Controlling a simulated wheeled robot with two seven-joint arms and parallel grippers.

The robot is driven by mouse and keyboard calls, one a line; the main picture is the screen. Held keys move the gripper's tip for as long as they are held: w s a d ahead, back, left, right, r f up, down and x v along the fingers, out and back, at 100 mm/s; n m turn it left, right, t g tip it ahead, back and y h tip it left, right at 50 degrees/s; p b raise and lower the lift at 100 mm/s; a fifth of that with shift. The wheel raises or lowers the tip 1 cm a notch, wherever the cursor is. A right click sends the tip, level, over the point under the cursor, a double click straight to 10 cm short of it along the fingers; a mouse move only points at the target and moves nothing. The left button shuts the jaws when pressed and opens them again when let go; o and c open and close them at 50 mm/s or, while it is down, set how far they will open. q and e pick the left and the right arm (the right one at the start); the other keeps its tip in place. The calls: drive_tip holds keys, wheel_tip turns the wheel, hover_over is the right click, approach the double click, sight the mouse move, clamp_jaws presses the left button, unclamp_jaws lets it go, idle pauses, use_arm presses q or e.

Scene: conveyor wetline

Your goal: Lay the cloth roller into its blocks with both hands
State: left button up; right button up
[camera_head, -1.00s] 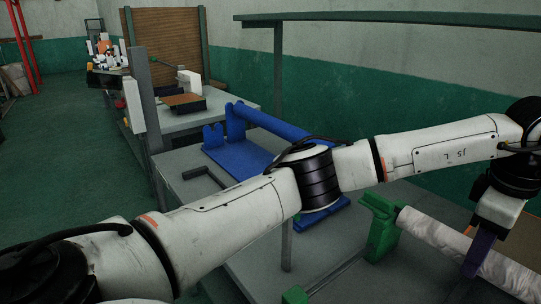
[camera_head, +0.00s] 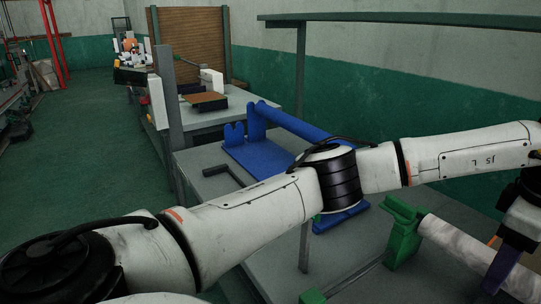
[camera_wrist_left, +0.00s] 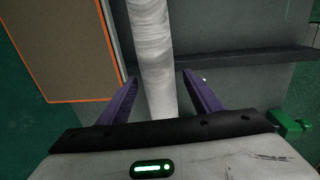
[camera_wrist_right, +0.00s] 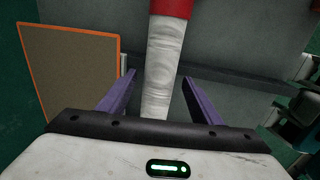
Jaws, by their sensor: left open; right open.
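The cloth roller (camera_head: 465,246), a pale wrinkled cylinder, lies at the lower right in the head view, its near end cut off. Its far end is at a green block (camera_head: 402,228); whether it rests in it is unclear. My left gripper (camera_wrist_left: 158,77) is open, with its purple fingers on either side of the roller (camera_wrist_left: 152,45). One purple finger shows over the roller in the head view. My right gripper (camera_wrist_right: 160,76) is open, fingers either side of the roller (camera_wrist_right: 160,70), near a red section (camera_wrist_right: 171,8). Neither visibly grips it.
A blue stand with a blue bar (camera_head: 289,121) sits on the grey table (camera_head: 203,160) beyond my left arm. Another green block (camera_head: 312,297) shows at the bottom edge. An orange-edged brown panel (camera_wrist_right: 70,65) lies beside the roller. Green floor (camera_head: 90,150) is open at left.

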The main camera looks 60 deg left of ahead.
use_arm(q)
drive_tip(key=o, duration=0.6)
drive_tip(key=shift+c, duration=0.2)
use_arm(e)
drive_tip(key=o, duration=0.6)
drive_tip(key=shift+c, duration=0.2)
use_arm(q)
drive_tip(key=shift+s+r+p, duration=0.2)
drive_tip(key=shift+r+p, duration=0.75)
drive_tip(key=shift+r, duration=0.4)
drive_tip(key=shift+s+r+p, duration=0.15)
drive_tip(key=shift+r+p, duration=0.75)
drive_tip(key=shift+r, duration=0.4)
drive_tip(key=shift+s+r+p, duration=0.2)
drive_tip(key=shift+r+p, duration=0.75)
drive_tip(key=shift+r, duration=0.4)
use_arm(e)
drive_tip(key=shift+r, duration=2.8)
